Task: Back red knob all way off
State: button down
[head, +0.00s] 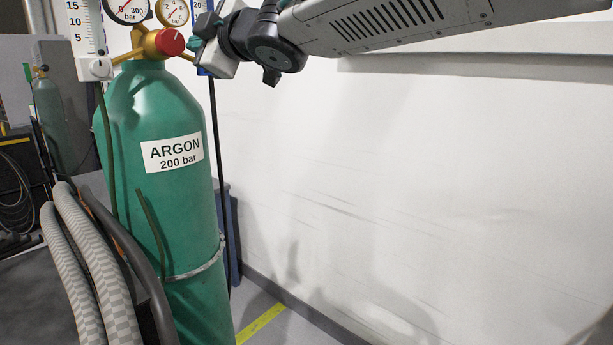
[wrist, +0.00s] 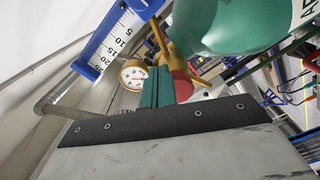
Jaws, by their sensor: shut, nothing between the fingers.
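The red knob (head: 170,41) sits on the brass regulator (head: 135,52) on top of the green argon cylinder (head: 155,110). It has a pale mark on its face. In the wrist view the red knob (wrist: 181,88) is partly hidden behind the teal fingers. My gripper (head: 197,42) is just right of the knob in the head view. Its fingers are shut together with nothing between them, and they also show in the wrist view (wrist: 157,88). I cannot tell whether the fingertips touch the knob.
Two round gauges stand above the regulator, one (head: 128,8) marked 300 bar and a smaller one (head: 173,10). A white scaled flowmeter (head: 88,30) is left, and a blue-framed scale (wrist: 113,38) is close to my gripper. Ribbed hoses (head: 85,260) run in front. The wall (head: 400,180) bounds the right.

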jog(key=v, duration=0.6)
jog(key=shift+w+f, duration=0.1)
jog(key=shift+d, duration=0.1)
jog(key=w+a+f, duration=0.2)
jog(key=a, duration=0.3)
jog(key=shift+w+a, duration=0.3)
jog(key=shift+w, duration=0.1)
dwell(0.5)
jog(key=shift+s+a+r, duration=0.1)
jog(key=shift+s, duration=0.05)
dwell(0.7)
